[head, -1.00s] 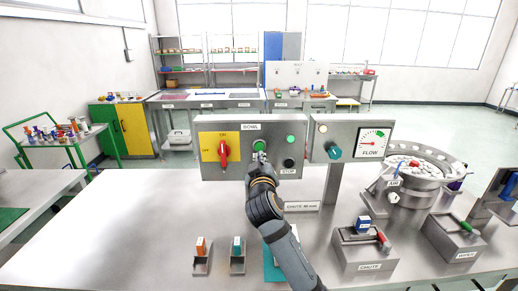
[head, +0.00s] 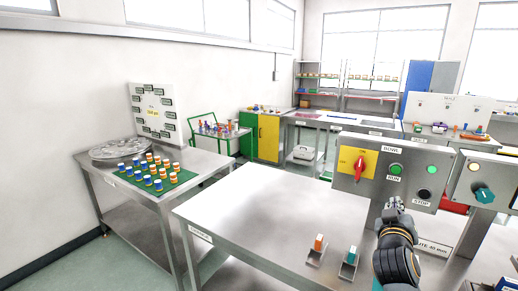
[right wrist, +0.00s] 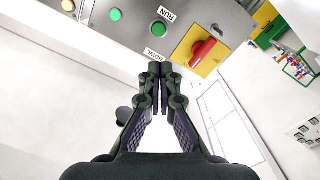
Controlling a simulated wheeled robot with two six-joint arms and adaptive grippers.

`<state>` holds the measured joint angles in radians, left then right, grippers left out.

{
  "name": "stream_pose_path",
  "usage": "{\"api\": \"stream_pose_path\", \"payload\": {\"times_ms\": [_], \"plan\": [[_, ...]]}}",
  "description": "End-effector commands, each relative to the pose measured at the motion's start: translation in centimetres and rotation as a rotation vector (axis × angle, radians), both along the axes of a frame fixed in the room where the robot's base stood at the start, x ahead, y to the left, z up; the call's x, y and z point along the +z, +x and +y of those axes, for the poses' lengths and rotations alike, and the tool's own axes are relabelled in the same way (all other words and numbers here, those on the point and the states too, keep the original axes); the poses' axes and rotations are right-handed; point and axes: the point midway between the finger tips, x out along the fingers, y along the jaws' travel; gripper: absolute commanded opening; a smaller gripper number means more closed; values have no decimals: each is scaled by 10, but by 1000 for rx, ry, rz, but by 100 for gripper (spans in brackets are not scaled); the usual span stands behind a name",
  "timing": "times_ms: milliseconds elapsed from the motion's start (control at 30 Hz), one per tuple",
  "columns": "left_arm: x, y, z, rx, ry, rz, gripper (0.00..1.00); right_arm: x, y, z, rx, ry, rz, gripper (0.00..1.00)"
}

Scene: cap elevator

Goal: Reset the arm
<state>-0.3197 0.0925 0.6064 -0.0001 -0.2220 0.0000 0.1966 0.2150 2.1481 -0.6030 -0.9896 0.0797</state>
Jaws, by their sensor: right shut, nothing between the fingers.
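My right gripper (head: 394,204) is in front of the lower part of the grey BOWL control panel (head: 376,192), below and between the RUN and STOP buttons. Its fingers are together and hold nothing. The panel carries a red switch on a yellow plate (head: 357,164), a green RUN button (head: 396,169) and a dark STOP button (head: 425,194). In the right wrist view the shut gripper (right wrist: 159,68) points toward the panel, with the red switch (right wrist: 202,52) and green button (right wrist: 158,30) beyond its tips. It appears apart from the panel there. My left gripper is out of view.
The steel table (head: 250,210) is mostly bare on its left. Two small holders with an orange (head: 319,242) and a teal cap (head: 351,254) stand near its front. A side table (head: 97,176) at left carries a green mat with several blue and orange caps. A FLOW box (head: 486,185) adjoins the panel.

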Motion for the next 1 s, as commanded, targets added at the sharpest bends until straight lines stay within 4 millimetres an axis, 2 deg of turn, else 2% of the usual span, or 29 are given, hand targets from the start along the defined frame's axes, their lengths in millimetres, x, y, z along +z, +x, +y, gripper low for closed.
{"api": "stream_pose_path", "payload": {"times_ms": [200,267,467,567,667,800,1000], "plan": [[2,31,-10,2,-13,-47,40,-45,-14,8,16,70,101,0],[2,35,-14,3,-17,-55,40,-58,-18,10,21,90,131,0],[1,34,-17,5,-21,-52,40,-117,-45,23,41,184,279,0],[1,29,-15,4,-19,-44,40,-153,-67,33,55,245,377,0],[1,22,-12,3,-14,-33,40,-190,-95,46,69,314,490,0],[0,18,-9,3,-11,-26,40,-240,-144,67,91,415,663,0],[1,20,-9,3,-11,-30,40,-288,-216,97,120,540,888,0]]}}
